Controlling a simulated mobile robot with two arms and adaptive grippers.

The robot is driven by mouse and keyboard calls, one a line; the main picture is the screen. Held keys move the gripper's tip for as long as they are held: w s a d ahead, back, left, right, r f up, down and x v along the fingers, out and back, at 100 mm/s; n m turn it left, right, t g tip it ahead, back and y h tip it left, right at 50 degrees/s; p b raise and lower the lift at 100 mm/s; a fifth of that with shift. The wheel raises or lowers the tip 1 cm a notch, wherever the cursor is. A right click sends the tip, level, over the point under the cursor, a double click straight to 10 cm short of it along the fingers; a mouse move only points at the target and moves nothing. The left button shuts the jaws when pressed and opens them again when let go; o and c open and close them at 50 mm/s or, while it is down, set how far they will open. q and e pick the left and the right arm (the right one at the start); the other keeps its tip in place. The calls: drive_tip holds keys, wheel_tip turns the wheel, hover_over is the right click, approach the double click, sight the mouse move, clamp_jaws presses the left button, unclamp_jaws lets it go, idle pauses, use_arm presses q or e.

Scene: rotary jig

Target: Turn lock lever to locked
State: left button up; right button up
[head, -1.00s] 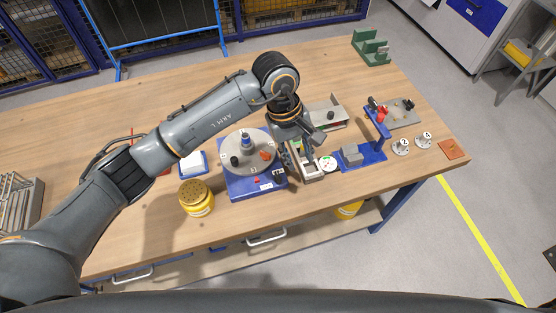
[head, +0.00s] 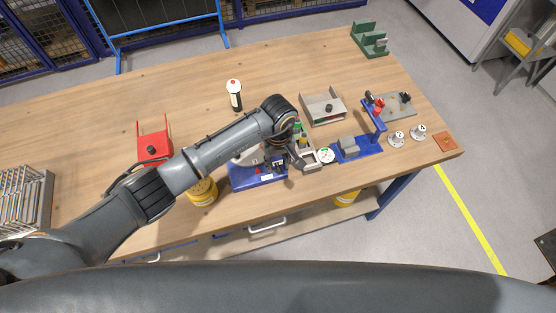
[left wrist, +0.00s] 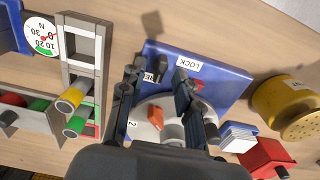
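The rotary jig's blue base (head: 246,181) stands near the front edge of the table, partly hidden by my left arm. In the left wrist view the base (left wrist: 222,82) carries a LOCK label (left wrist: 188,63) and a second label, partly covered, that starts with "RE". Its grey round plate (left wrist: 146,106) bears an orange piece (left wrist: 156,118). My left gripper (head: 276,167) is over the front right part of the jig. In the wrist view its two fingers (left wrist: 156,74) are spread on either side of the label area. A small red part (left wrist: 198,85) shows beside one finger; I cannot tell the lever's position.
A yellow tin (head: 202,192) stands left of the jig. A red holder (head: 154,147) and a white-topped bottle (head: 234,94) stand behind. The back of the table is mostly clear.

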use_arm(q)
drive_tip(key=shift+f, duration=0.5)
drive_tip(key=shift+c, duration=0.2)
clamp_jaws()
